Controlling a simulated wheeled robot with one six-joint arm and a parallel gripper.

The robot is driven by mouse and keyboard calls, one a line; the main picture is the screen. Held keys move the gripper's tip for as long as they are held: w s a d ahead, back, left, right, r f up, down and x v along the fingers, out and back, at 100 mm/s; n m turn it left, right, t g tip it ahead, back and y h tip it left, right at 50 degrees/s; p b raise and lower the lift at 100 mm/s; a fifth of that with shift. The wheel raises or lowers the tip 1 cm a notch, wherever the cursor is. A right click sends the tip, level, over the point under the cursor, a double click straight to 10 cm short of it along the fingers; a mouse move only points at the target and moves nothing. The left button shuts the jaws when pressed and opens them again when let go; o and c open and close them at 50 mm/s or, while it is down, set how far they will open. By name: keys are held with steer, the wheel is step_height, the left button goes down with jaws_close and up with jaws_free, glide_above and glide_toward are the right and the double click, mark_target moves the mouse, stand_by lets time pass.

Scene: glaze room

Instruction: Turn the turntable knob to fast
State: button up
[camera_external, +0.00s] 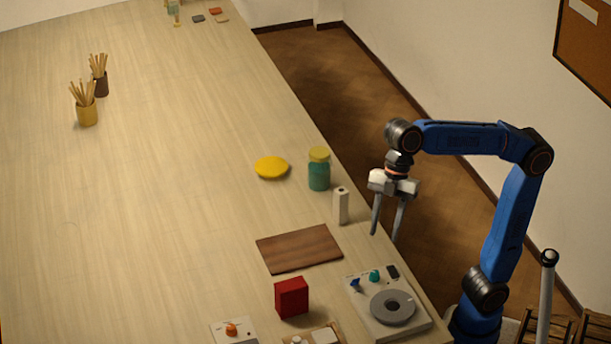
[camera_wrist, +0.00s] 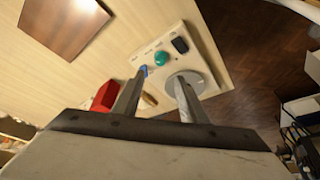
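The turntable is a pale box (camera_external: 412,328) with a grey disc (camera_external: 393,307) near the bench's right edge. Two knobs sit on its far side: a blue one (camera_external: 355,285) at the left and a teal one (camera_external: 374,275) beside it. In the wrist view the teal knob (camera_wrist: 162,58), blue knob (camera_wrist: 143,71) and disc (camera_wrist: 186,84) lie ahead of the fingers. I cannot read any speed marks or tell the knobs' settings. My gripper (camera_external: 385,236) is open and empty, raised above the turntable near the bench edge, fingers pointing down. It touches neither knob.
A red box (camera_external: 291,297) and a brown board (camera_external: 299,248) lie left of the turntable. A white bottle (camera_external: 341,206), a teal jar (camera_external: 319,173) and a yellow dish (camera_external: 272,167) stand farther back. A panel with an orange knob (camera_external: 231,328) is at the front. The left bench is mostly clear.

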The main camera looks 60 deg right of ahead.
mark_target(375, 272)
steer(key=x, duration=1.1)
steer(key=shift+a+f, duration=0.15)
steer(key=shift+f, duration=0.2)
jaws_close()
